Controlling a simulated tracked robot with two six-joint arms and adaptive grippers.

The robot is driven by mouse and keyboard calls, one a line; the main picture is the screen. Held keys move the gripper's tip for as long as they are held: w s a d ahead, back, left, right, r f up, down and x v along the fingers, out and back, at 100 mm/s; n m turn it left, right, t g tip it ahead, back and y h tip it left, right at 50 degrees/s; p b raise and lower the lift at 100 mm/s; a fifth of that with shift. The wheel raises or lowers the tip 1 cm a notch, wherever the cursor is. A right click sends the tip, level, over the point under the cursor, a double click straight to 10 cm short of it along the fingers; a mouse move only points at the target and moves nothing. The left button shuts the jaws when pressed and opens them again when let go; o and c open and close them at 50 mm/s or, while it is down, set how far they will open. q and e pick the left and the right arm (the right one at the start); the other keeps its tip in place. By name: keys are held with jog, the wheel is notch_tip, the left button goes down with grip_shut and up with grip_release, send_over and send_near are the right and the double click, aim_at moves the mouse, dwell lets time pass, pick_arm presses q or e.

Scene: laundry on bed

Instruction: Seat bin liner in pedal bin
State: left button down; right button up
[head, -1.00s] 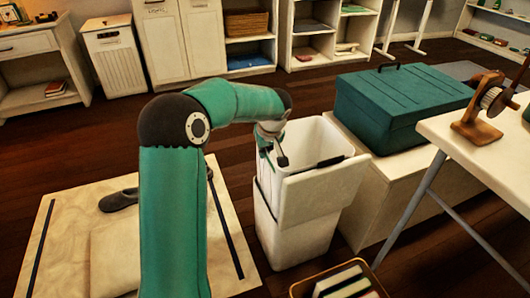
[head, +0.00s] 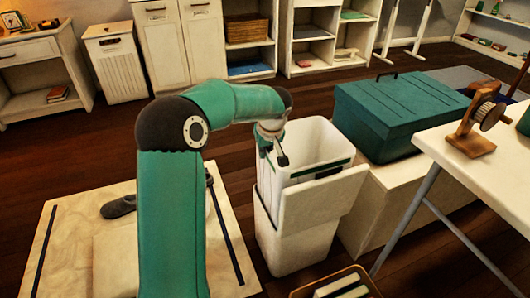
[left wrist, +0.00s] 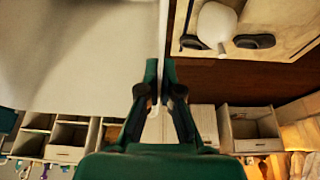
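The white pedal bin (head: 290,240) stands upright on the floor in the middle of the head view, with a broad white panel (head: 322,200) across its upper front. The white, open-topped bin liner (head: 318,134) shows at its mouth, its rim standing above the panel. How deep it sits is hidden. My left gripper (head: 272,158) is at the left side of the mouth. In the left wrist view its fingers (left wrist: 160,75) are closed on either side of a thin white wall, apparently the liner's (left wrist: 80,55). My right gripper is not in view.
A green box (head: 400,110) sits on a low white bench right of the bin. A white table (head: 480,165) stands further right. A tray with books (head: 340,285) is in front. A pale board (head: 65,240) with dark slippers lies left. Dark floor is clear behind.

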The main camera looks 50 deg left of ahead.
pick_arm(q)
jog(key=shift+r+p, duration=1.6)
jog(key=shift+r, duration=0.85)
jog(key=shift+s+f+b, duration=0.1)
jog(key=shift+b, duration=0.35)
jog(key=shift+s+d+b, duration=0.1)
jog(key=shift+d+b, duration=0.1)
jog(key=shift+b, duration=0.2)
dwell(0.7)
jog(key=shift+f, duration=0.1)
